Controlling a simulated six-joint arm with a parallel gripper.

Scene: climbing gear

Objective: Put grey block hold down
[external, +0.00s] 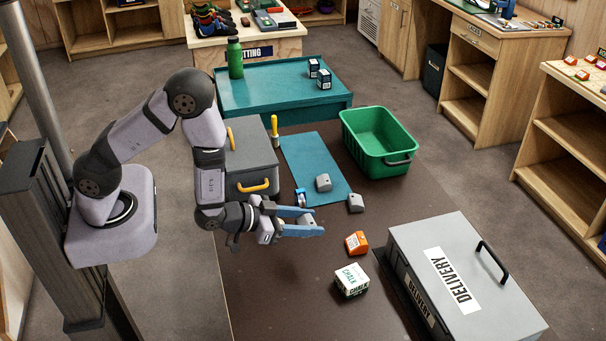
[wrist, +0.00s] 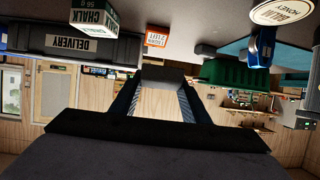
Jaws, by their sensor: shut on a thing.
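My gripper (external: 318,222) points right, with its blue fingers low over the brown table in the external view. It is shut on a grey block hold (external: 307,219), mostly hidden by the fingers. In the wrist view the block (wrist: 163,77) shows dark between the fingertips. Two other grey blocks are in the external view: one (external: 323,182) on the teal mat (external: 302,155), one (external: 356,203) on the table just right of the mat. I cannot tell whether the held block touches the table.
An orange block (external: 357,242) and a chalk box (external: 351,280) lie in front, near the grey delivery case (external: 460,285). A green bin (external: 378,145) stands behind right, a grey toolbox (external: 250,155) behind left. A small blue item (external: 300,197) is close behind my gripper.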

